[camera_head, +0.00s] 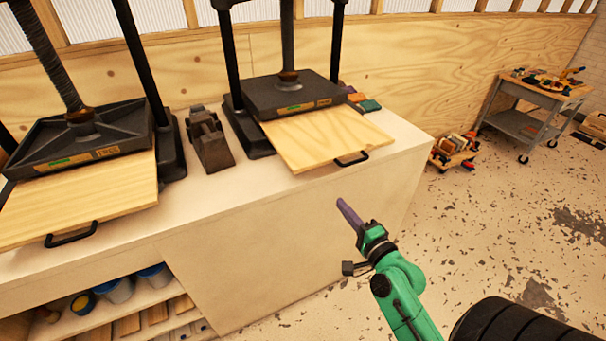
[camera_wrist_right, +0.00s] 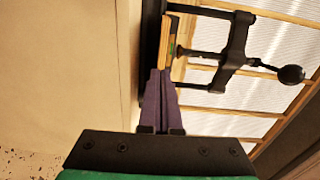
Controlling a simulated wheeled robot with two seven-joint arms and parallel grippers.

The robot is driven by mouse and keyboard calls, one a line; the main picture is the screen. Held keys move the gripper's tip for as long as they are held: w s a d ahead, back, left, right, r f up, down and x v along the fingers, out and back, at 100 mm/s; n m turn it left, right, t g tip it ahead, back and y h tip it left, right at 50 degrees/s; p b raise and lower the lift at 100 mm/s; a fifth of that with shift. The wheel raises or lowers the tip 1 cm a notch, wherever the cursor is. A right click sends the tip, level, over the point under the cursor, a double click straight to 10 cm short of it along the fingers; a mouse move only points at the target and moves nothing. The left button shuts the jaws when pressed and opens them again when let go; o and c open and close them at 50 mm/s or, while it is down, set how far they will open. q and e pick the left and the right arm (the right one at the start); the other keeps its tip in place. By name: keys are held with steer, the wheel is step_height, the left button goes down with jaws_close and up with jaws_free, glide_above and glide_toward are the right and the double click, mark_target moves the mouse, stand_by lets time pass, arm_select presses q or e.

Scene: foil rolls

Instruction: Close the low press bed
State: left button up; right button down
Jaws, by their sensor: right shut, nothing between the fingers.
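Two presses stand on the bench, each with a wooden press bed sliding out towards me. The right bed (camera_head: 325,137) sticks out from under its black platen (camera_head: 290,95) and has a black handle (camera_head: 352,160) at its front edge. The left bed (camera_head: 85,200) also sticks out, with a black handle (camera_head: 71,235). I cannot tell which is the low one. My right gripper (camera_head: 341,203), with purple fingers, is shut and empty, in front of the bench and below the right handle, apart from it. In the right wrist view its fingers (camera_wrist_right: 160,75) point towards a press. My left gripper is out of view.
A grey metal block tool (camera_head: 209,140) stands between the presses. The bench shelf holds blue tubs (camera_head: 117,290) and wood pieces. A tool cart (camera_head: 535,105) and a low dolly (camera_head: 453,150) stand at the right. The floor between is clear.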

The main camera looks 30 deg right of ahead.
steer(key=r, duration=0.1)
steer(key=p, duration=0.2)
glide_toward(313, 167)
steer(key=w+p, duration=0.1)
steer(key=w, duration=0.5)
steer(key=shift+d+p, duration=0.1)
steer(key=shift+p, duration=0.2)
steer(key=shift+w+f, duration=0.15)
steer(key=shift+w, duration=0.3)
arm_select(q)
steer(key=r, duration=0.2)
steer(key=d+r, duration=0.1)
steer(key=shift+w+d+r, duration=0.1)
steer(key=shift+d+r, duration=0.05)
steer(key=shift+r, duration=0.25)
